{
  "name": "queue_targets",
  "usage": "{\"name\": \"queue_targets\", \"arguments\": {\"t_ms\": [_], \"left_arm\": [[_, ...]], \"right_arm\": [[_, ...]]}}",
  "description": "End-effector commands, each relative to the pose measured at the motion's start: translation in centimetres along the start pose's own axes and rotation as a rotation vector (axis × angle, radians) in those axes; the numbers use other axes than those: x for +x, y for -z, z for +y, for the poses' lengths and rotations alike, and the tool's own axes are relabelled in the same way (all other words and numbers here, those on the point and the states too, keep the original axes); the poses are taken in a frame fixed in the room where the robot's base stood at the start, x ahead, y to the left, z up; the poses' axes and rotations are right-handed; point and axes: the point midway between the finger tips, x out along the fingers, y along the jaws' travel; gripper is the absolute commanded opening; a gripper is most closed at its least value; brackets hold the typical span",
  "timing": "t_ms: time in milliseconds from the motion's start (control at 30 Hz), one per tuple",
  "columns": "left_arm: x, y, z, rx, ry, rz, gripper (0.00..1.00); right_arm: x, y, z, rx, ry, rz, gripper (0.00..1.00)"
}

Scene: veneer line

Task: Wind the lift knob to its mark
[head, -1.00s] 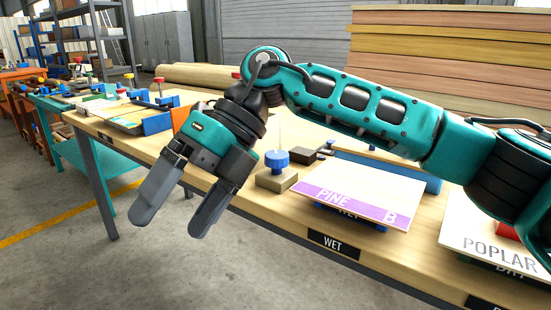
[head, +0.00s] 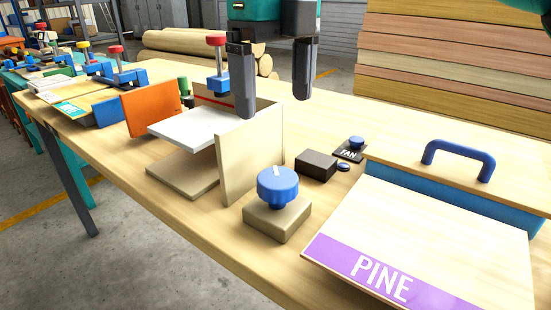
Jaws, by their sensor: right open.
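A blue round knob (head: 278,184) with a white line on top sits on a small wooden block (head: 277,219) near the table's front edge. Left of it stands a wooden lift frame (head: 252,150) with a white platform (head: 190,129) and a red line on its inner back face. My right gripper (head: 272,85) is open and empty, fingers pointing down, higher in the picture than the knob and apart from it. Its left finger hides part of the frame's top. I see no separate mark by the knob. My left gripper is out of view.
A dark box (head: 316,165) and a FAN switch (head: 351,150) lie right of the knob. A PINE board (head: 430,250) and a blue-handled lid (head: 459,155) fill the right. An orange panel (head: 151,108) stands left of the lift.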

Motion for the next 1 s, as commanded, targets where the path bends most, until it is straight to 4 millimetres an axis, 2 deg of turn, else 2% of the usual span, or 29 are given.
{"name": "queue_targets", "arguments": {"t_ms": [300, 600, 800, 1000], "left_arm": [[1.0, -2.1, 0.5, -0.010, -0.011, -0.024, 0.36], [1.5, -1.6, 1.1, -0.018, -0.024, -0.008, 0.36], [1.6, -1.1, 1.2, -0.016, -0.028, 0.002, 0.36], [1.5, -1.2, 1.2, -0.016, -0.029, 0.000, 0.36]], "right_arm": [[6.1, 0.0, 0.0, -0.001, -0.001, 0.002, 0.88], [11.2, 0.0, 0.0, 0.000, -0.003, 0.001, 0.88], [12.5, 0.0, 0.1, 0.000, -0.003, -0.001, 0.88], [12.5, 0.0, 0.1, 0.000, -0.003, -0.001, 0.88]]}}
